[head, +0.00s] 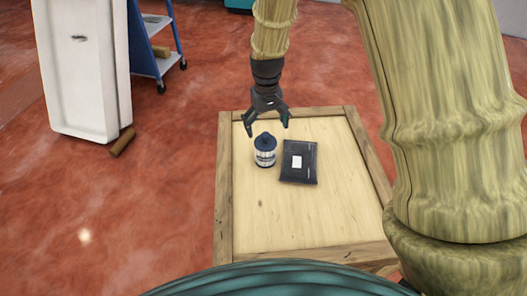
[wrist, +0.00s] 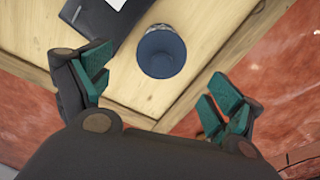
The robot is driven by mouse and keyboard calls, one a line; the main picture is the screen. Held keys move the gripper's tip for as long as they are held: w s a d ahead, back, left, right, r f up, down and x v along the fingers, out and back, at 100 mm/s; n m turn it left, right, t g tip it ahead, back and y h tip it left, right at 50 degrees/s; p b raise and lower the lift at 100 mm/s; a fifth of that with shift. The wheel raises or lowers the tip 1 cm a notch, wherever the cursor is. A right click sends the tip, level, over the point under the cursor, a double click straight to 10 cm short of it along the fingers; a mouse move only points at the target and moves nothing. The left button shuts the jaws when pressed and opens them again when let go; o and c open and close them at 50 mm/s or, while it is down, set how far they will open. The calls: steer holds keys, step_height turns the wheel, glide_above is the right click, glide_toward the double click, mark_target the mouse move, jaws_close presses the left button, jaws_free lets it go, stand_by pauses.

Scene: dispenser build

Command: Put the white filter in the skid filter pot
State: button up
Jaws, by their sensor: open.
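A small white canister with a blue cap and dark markings, which looks like the white filter (head: 265,152), stands upright on the wooden crate top (head: 270,220). In the wrist view its round blue top (wrist: 162,52) lies ahead, between the two fingers. My gripper (head: 267,125) is open and empty, just above and behind the filter, with its fingers pointing down; in the wrist view its spread fingers (wrist: 160,82) show apart from the filter. I cannot make out the skid filter pot in either view.
A black flat case (head: 300,172) with a white label lies close to the right of the filter. The crate's front half is bare. A white cabinet-like block (head: 82,70), a brown piece (head: 122,143) and a blue cart (head: 157,60) stand on the red floor to the left.

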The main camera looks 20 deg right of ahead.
mark_target(266, 134)
steer(key=shift+w+f, duration=0.15)
steer(key=shift+f, duration=0.35)
step_height(266, 134, down, 5)
steer(key=shift+r+b, duration=0.1)
steer(key=shift+b, duration=0.5)
steer(key=shift+s+a+f+b, duration=0.15)
steer(key=shift+f+b, duration=0.3)
steer(key=shift+f, duration=0.95)
steer(key=shift+s+d+f+b, duration=0.1)
steer(key=shift+f+b, duration=0.3)
steer(key=shift+f, duration=0.95)
steer(key=shift+c, duration=0.2)
steer(key=c, duration=1.2)
steer(key=shift+r, duration=0.1)
